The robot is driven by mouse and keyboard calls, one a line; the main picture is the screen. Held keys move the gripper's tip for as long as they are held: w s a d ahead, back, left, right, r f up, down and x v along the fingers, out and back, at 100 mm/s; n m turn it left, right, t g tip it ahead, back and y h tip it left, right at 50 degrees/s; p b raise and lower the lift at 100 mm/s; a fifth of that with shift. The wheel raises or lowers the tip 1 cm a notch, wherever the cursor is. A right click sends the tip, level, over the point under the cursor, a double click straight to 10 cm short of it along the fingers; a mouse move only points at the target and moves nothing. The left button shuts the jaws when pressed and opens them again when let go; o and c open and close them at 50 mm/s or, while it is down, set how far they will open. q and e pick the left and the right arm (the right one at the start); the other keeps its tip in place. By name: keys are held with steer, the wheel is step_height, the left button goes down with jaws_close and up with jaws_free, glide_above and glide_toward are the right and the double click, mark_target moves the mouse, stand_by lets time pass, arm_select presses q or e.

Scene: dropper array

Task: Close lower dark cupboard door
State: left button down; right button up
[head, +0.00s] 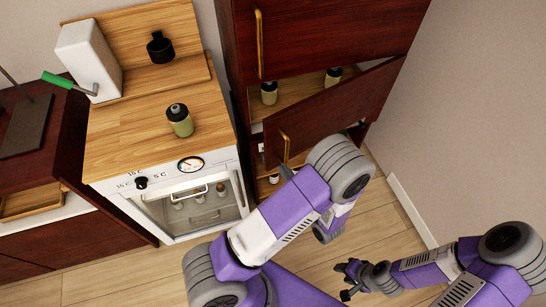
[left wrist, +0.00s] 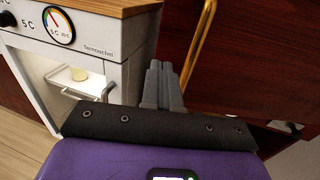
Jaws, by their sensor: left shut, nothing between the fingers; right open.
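The lower dark cupboard door (head: 340,102) is dark red-brown and stands partly open, swung out from the cupboard with shelves showing behind it. Its brass handle (head: 284,147) is at its left end. A brass handle (left wrist: 197,48) on a dark door panel (left wrist: 245,62) also shows in the left wrist view. My left gripper (left wrist: 162,68) is shut and empty, with its fingertips close beside that handle; I cannot tell whether they touch. In the head view my own arm mostly hides this gripper. My right gripper (head: 345,281) is open and empty, low over the floor.
The closed upper cupboard door (head: 330,35) is above. Small jars (head: 269,92) stand on the shelf inside. A white oven cabinet (head: 165,190) with a wooden top, carrying a jar (head: 180,120), stands left. A wall (head: 470,110) bounds the right. The wooden floor (head: 385,235) has free room.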

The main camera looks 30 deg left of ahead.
mark_target(268, 150)
arm_select(q)
steer(key=b+x, duration=0.1)
steer(key=x, duration=0.6)
